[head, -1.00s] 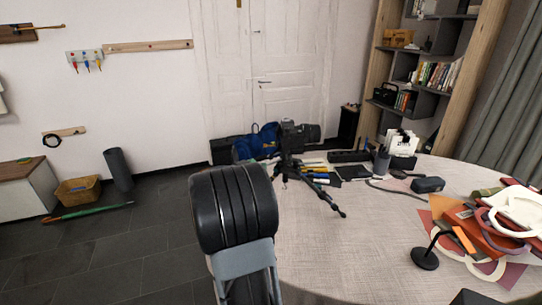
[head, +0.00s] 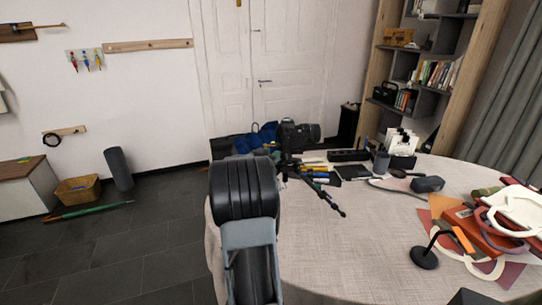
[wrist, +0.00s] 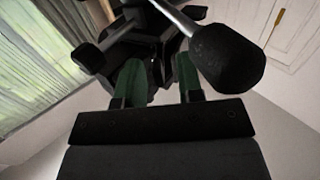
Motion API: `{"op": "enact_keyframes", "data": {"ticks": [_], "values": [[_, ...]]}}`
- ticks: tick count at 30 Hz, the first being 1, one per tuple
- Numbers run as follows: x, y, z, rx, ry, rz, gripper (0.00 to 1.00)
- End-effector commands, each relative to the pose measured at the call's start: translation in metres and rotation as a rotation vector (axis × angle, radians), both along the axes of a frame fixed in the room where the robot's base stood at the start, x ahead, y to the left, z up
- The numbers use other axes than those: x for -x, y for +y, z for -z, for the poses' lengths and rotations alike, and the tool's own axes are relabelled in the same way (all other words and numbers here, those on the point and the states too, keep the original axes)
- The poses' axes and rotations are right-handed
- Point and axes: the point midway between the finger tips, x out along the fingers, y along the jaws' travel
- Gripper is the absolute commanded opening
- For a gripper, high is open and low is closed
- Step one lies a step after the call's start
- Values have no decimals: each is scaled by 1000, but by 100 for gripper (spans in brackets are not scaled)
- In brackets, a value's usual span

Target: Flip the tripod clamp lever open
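The black tripod (head: 325,197) stands on the table with a black camera (head: 299,134) on top. My arm hides part of its lower body and legs in the head view. In the wrist view, the dark tripod underside (wrist: 148,38) fills the upper middle, and a thick black rounded handle end (wrist: 228,58) reaches out to the right. My gripper (wrist: 159,72) shows two green fingers set apart, with dark tripod parts beyond and between them. I cannot tell whether they touch. I cannot pick out the clamp lever for sure among the dark parts.
The round table (head: 350,250) has bare cloth to the right of my arm. Pens and markers (head: 318,173), a black case (head: 428,184) and a small black stand (head: 424,257) lie around. A pile of red and white items (head: 490,225) is at the right.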

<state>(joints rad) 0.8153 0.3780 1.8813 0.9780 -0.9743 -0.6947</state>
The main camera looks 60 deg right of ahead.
Motion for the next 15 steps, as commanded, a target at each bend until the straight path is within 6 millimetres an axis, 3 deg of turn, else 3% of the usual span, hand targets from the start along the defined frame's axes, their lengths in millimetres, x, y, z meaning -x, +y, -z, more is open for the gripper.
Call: {"op": "enact_keyframes", "data": {"ticks": [11,15], "values": [[0,0,0,0,0,0,0],[0,0,0,0,0,0,0]]}}
